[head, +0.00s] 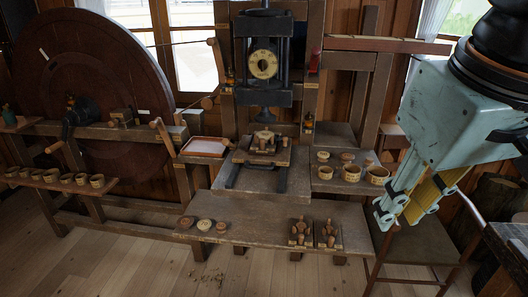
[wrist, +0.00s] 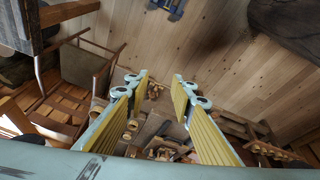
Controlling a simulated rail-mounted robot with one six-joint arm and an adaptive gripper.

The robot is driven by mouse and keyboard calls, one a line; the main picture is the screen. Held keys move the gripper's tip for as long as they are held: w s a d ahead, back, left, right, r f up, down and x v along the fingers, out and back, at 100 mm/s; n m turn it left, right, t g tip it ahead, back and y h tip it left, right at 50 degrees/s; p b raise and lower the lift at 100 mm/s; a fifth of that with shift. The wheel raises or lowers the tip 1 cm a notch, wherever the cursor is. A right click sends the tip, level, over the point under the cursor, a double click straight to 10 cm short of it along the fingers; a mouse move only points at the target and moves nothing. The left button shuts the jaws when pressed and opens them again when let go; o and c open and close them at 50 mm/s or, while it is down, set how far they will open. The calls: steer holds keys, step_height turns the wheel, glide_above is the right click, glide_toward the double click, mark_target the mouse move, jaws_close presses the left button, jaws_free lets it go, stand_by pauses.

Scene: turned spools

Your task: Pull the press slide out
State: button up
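The press slide (head: 250,158) appears to be the flat wooden plate on dark rails (head: 282,180) under the black press (head: 264,72). A wooden block with a round piece (head: 264,138) sits on it, below the press screw. I cannot tell for sure where the slide's edges and handle are. My gripper (head: 403,213) hangs at the right, in front of and well apart from the press, pointing downward. Its two yellow-padded fingers are spread, with nothing between them; they also show in the wrist view (wrist: 156,88). In the wrist view the bench is small and partly hidden.
Several turned cups (head: 351,173) stand on the shelf right of the press. The lower front bench (head: 270,220) holds round pieces at left and two small figured blocks (head: 300,232) at right. A large wheel (head: 95,90) stands at left. A chair (head: 415,255) is below my gripper.

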steer(key=w+a+r+n+p, duration=0.2)
steer(key=w, duration=0.6)
steer(key=w+a+r+n+p, duration=0.2)
steer(key=w, duration=0.6)
steer(key=n+g+p, duration=0.1)
steer(key=n+p, duration=1)
glide_above(259, 167)
steer(key=s, duration=0.3)
steer(key=s+x, duration=0.2)
steer(key=x, duration=0.6)
steer(key=s+f+x, duration=0.1)
steer(key=s+x, duration=0.1)
steer(key=x, duration=0.7)
steer(key=shift+w+a, duration=0.2)
steer(key=shift+w, duration=0.15)
steer(key=shift+f, duration=0.25)
steer(key=shift+s+x, duration=0.1)
steer(key=shift+x, duration=3.25)
steer(key=shift+s+x, duration=0.15)
steer(key=shift+x, duration=3.25)
steer(key=shift+d, duration=0.1)
